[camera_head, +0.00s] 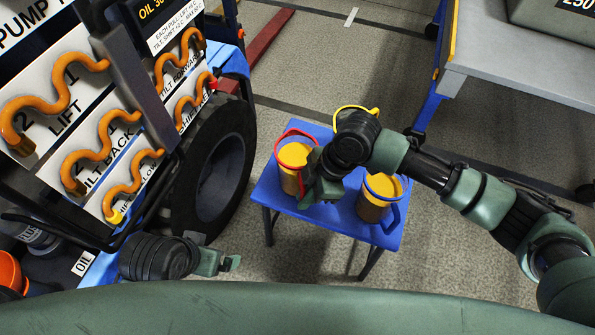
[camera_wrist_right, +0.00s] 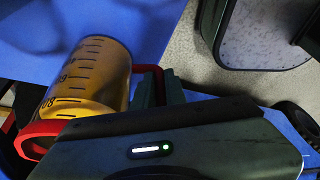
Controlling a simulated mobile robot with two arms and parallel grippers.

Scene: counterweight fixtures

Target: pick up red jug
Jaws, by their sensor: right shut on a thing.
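The red jug (camera_head: 290,182) is a clear cup with amber liquid, a red rim and a red handle. It is at the left side of the small blue table (camera_head: 330,224). My right gripper (camera_head: 318,182) is at its right side and shut on its red handle. In the right wrist view the jug (camera_wrist_right: 95,75) shows dark measuring marks, and the gripper fingers (camera_wrist_right: 160,92) meet at the handle. I cannot tell whether its base touches the table. My left gripper (camera_head: 228,262) is low at the left, away from the table; its finger gap is unclear.
A blue-handled jug (camera_head: 374,198) stands right of my right gripper. A yellow-rimmed jug (camera_head: 347,108) is mostly hidden behind my right wrist. A machine with orange levers (camera_head: 62,92) and a black tyre (camera_head: 212,168) stands at left. A grey bench (camera_head: 510,62) is at upper right.

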